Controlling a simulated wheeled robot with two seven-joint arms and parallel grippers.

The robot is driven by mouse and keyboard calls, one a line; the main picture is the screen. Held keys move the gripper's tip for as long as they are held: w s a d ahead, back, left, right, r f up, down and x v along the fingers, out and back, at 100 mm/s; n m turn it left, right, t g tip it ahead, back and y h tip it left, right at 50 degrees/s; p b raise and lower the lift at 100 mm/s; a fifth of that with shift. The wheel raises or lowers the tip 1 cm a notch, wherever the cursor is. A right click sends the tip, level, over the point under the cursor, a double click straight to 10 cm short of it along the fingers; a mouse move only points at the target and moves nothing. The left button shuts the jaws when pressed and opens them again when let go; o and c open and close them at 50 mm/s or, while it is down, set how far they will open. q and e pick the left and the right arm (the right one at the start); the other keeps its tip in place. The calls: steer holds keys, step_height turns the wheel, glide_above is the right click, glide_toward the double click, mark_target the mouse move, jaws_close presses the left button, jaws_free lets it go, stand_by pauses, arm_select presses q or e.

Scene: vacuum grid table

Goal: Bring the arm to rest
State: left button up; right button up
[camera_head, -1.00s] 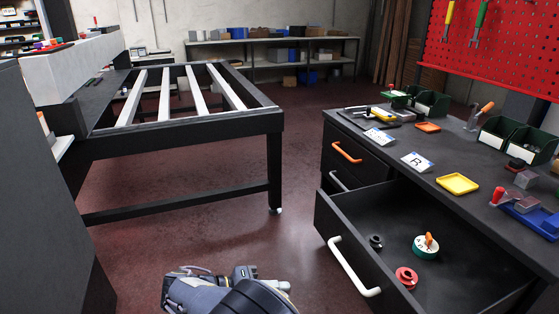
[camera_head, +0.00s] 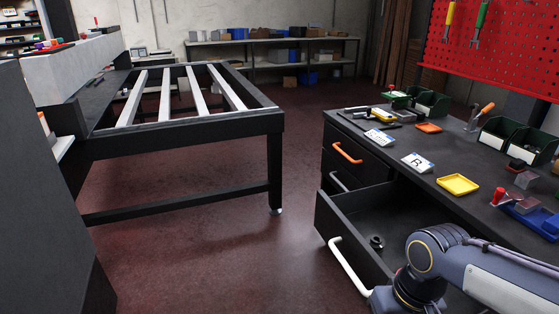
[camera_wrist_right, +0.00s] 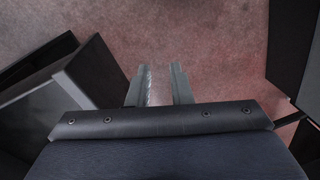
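My right arm (camera_head: 440,265) comes in from the lower right in the head view and bends down in front of the open drawer (camera_head: 345,212). Its gripper is out of that picture. In the right wrist view my right gripper (camera_wrist_right: 159,84) has its two fingers apart with bare reddish floor between them, and it holds nothing. My left arm and left gripper are not in view. The drawer has a white handle (camera_head: 349,268) and holds a small dark round part (camera_head: 377,242). My arm hides the rest of its inside.
The dark workbench (camera_head: 450,165) on the right bears a yellow tray (camera_head: 458,184), label cards and green bins (camera_head: 503,133). A slatted black frame table (camera_head: 180,125) stands at the left. The floor (camera_head: 220,235) between them is clear. Dark furniture edges flank the gripper in the wrist view.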

steer(key=s+d+m+t+y, duration=0.1)
steer(key=s+m+t+y, duration=0.15)
steer(key=s+t, duration=0.45)
step_height(320, 180, up, 13)
steer(key=g+p, duration=0.1)
steer(key=p, duration=1.1)
steer(key=shift+s, duration=0.4)
